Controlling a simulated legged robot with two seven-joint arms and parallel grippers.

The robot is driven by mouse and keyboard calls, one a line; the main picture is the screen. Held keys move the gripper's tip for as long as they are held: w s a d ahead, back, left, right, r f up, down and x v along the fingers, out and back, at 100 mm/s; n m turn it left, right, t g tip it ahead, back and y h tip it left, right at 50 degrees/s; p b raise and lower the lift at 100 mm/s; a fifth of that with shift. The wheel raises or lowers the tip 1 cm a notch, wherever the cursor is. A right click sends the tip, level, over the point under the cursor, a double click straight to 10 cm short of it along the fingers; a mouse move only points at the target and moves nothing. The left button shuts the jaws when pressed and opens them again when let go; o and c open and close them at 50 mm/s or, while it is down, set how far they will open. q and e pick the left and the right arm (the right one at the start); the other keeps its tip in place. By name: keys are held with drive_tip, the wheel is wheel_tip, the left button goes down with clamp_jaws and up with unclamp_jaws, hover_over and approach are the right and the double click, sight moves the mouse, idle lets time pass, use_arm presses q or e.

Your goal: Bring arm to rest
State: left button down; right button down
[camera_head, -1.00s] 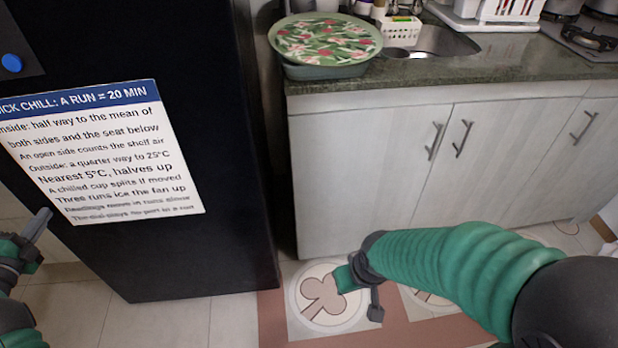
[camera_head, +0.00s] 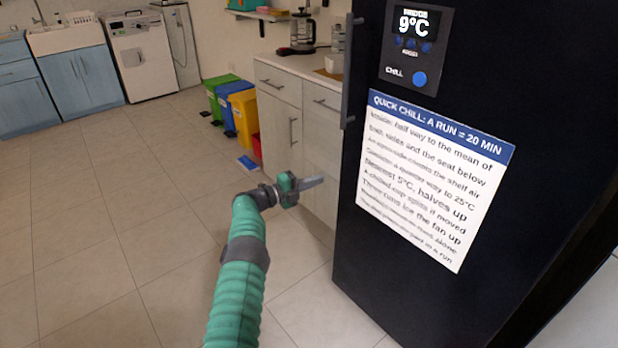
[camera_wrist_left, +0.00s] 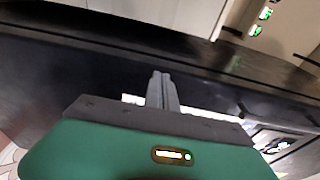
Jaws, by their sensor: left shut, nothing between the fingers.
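My left arm reaches up from the bottom of the head view. Its gripper (camera_head: 312,183) is shut and empty, its fingers pointing right toward the black fridge (camera_head: 375,285). It looks raised in front of the pale cabinets and apart from the fridge. In the left wrist view the closed fingers (camera_wrist_left: 162,90) stand together against a dark surface. My right arm and gripper are out of the head view.
The fridge carries a "9°C" display (camera_head: 412,28), a blue button (camera_head: 420,78) and a quick chill notice (camera_head: 430,180). Pale cabinets (camera_head: 280,120) stand behind the gripper. Green, blue and yellow bins (camera_head: 243,112) are beyond. Tiled floor (camera_head: 110,220) on the left is clear.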

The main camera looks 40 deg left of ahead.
use_arm(q)
drive_tip(key=shift+a+b, duration=0.3)
drive_tip(key=shift+a, duration=0.9)
